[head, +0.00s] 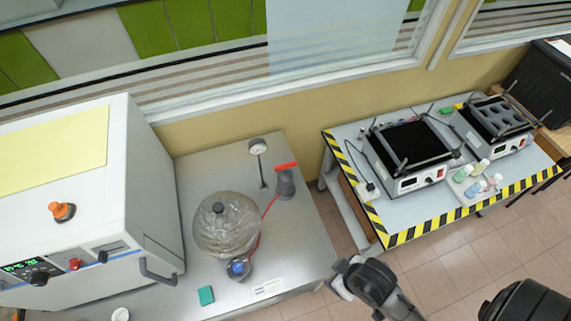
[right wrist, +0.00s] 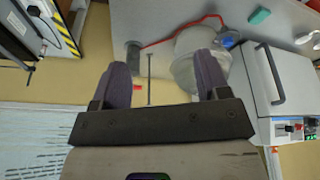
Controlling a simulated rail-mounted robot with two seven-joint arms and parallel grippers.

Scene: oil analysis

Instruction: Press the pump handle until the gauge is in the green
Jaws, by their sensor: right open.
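The pump (head: 286,186) is a dark grey cylinder with a red handle (head: 285,166), near the right edge of the steel bench. The handle is raised above the body. A round white gauge (head: 258,146) stands on a thin post left of the pump; its needle is too small to read. My right gripper (right wrist: 163,80) is open and empty; in its wrist view the pump (right wrist: 134,55) and red handle (right wrist: 137,87) appear beyond the fingers, apart from them. In the head view my right arm is right of the bench's front corner. My left gripper is not in view.
A glass vessel (head: 225,232) stands on the bench, with a red hose (head: 263,222) running towards the pump. A white oven-like machine (head: 150,190) stands left. A small green block (head: 206,295) lies in front. A striped-edge table (head: 400,225) with instruments stands right, across a gap.

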